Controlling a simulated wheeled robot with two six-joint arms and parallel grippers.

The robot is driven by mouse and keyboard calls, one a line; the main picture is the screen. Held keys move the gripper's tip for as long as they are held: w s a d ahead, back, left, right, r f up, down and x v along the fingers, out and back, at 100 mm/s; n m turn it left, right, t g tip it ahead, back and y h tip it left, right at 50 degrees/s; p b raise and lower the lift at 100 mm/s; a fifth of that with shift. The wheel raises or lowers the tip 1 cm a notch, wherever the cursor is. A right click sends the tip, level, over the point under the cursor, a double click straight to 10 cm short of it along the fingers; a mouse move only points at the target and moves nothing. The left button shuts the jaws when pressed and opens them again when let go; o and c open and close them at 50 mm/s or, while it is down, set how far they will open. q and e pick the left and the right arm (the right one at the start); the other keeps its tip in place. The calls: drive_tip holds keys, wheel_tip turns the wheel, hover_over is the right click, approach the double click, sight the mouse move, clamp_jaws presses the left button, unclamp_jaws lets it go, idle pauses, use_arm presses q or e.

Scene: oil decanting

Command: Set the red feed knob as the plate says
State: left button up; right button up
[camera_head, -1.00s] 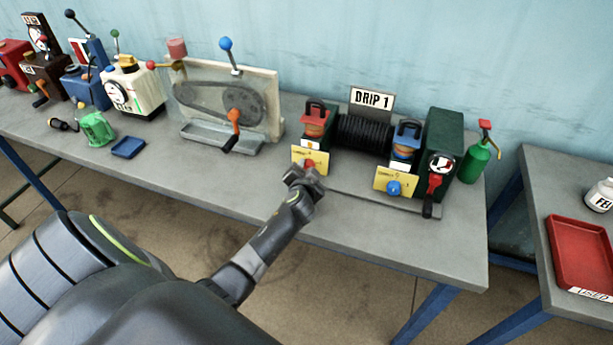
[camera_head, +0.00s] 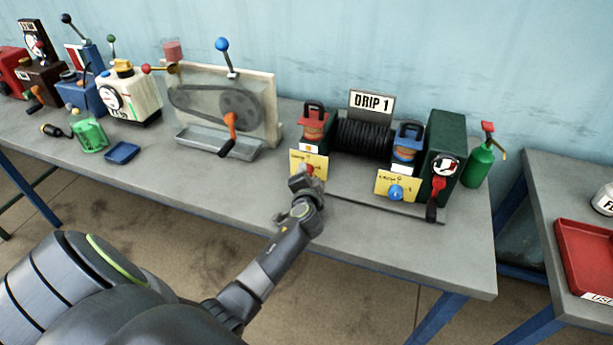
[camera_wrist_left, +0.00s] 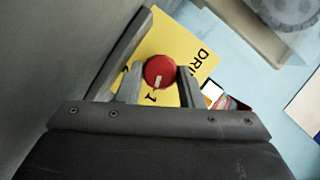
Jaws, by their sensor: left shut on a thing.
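The red knob (camera_head: 309,169) sits on a yellow card (camera_head: 310,159) at the left unit of the drip machine. In the left wrist view the red knob (camera_wrist_left: 160,71) shows a pale pointer mark. My left gripper (camera_head: 306,174) is at this knob, with its fingers (camera_wrist_left: 158,84) closed on either side of it. The yellow card (camera_wrist_left: 190,45) behind it carries part of a word and a 1; the rest is hidden by the fingers. My right gripper is not in view.
A blue knob (camera_head: 396,192) on a second yellow card is to the right. A belt-drive panel (camera_head: 222,100) stands to the left.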

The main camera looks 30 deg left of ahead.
use_arm(q)
drive_tip(key=o, duration=0.9)
drive_tip(key=shift+o, duration=0.5)
drive_tip(key=shift+s, duration=0.1)
drive_tip(key=shift+f, duration=0.15)
